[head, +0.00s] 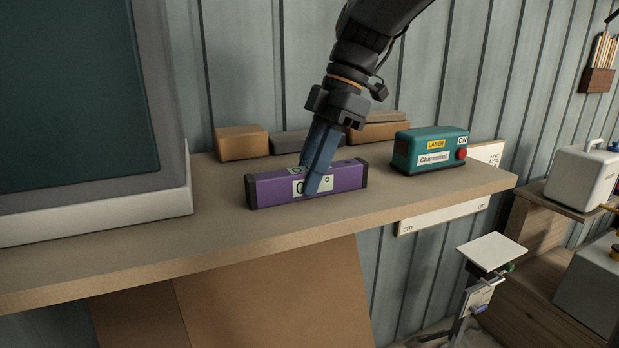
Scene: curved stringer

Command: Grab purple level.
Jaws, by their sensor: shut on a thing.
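The purple level (345,179) is a long purple bar with dark end caps and a white label on its front. It lies on the wooden shelf (225,225) near the middle of the head view. My gripper (316,176) comes down from above with blue fingers. It is shut on the level around its middle, one finger across the front face and label, the other behind it. The level appears to rest on the shelf; I cannot tell whether it is slightly raised.
A teal laser box (415,154) stands right of the level. Several brown and grey blocks (240,143) sit behind it against the corrugated wall. A large grey-framed screen (165,130) stands at left. The shelf's front edge is close to the level. A small stand (490,252) is below right.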

